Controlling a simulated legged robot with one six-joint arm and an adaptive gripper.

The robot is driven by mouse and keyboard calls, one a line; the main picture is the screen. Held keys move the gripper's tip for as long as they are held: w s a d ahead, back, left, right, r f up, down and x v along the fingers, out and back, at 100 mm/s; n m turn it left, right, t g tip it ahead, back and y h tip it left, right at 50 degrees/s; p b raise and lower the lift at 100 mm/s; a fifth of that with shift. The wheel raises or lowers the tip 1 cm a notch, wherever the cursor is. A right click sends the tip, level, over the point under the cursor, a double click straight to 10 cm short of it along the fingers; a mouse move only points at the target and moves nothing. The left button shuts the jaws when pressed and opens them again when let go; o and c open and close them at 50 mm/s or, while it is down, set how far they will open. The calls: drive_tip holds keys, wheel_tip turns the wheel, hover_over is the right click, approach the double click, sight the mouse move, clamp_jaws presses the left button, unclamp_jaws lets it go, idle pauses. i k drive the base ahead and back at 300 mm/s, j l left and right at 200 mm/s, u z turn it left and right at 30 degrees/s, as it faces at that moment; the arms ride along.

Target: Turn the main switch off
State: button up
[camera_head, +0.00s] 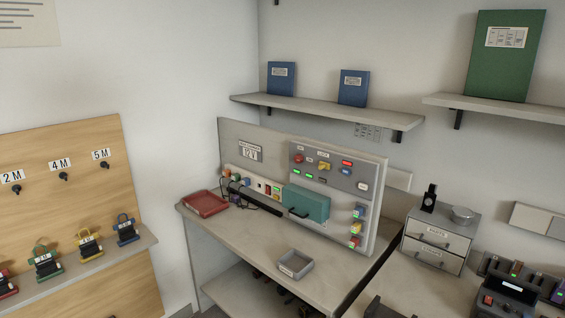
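A grey control panel (335,172) stands upright at the back of the workbench. A yellow switch with a red part (324,166) sits near its upper middle and may be the main switch; the small labels are unreadable, and I cannot tell its setting. A red knob (300,158) is to its left and a red rectangular light or button (347,163) to its right. Green indicators (309,177) appear lit below. My gripper is not in view.
A teal box with a black handle (308,204) projects below the panel, beside a long dark bar (258,201). A red tray (205,204) and a grey tray (296,264) lie on the bench. A shelf (325,112) overhangs the panel. The bench front is mostly clear.

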sight(298, 158)
drive_tip(key=i+j+z, duration=0.15)
drive_tip(key=j, duration=0.4)
drive_tip(key=j+z, duration=0.1)
drive_tip(key=j, duration=0.45)
drive_tip(key=i+j+z, duration=0.15)
drive_tip(key=j, duration=0.4)
drive_tip(key=i+j+z, duration=0.1)
drive_tip(key=i+j, duration=0.2)
drive_tip(key=i+j+z, duration=0.15)
drive_tip(key=i+j, duration=0.15)
drive_tip(key=j, duration=0.2)
drive_tip(key=i+j+z, duration=0.1)
drive_tip(key=i+j, duration=0.2)
drive_tip(key=i+j+z, duration=0.15)
drive_tip(key=j, duration=0.45)
drive_tip(key=i+l, duration=0.05)
drive_tip(key=i, duration=0.05)
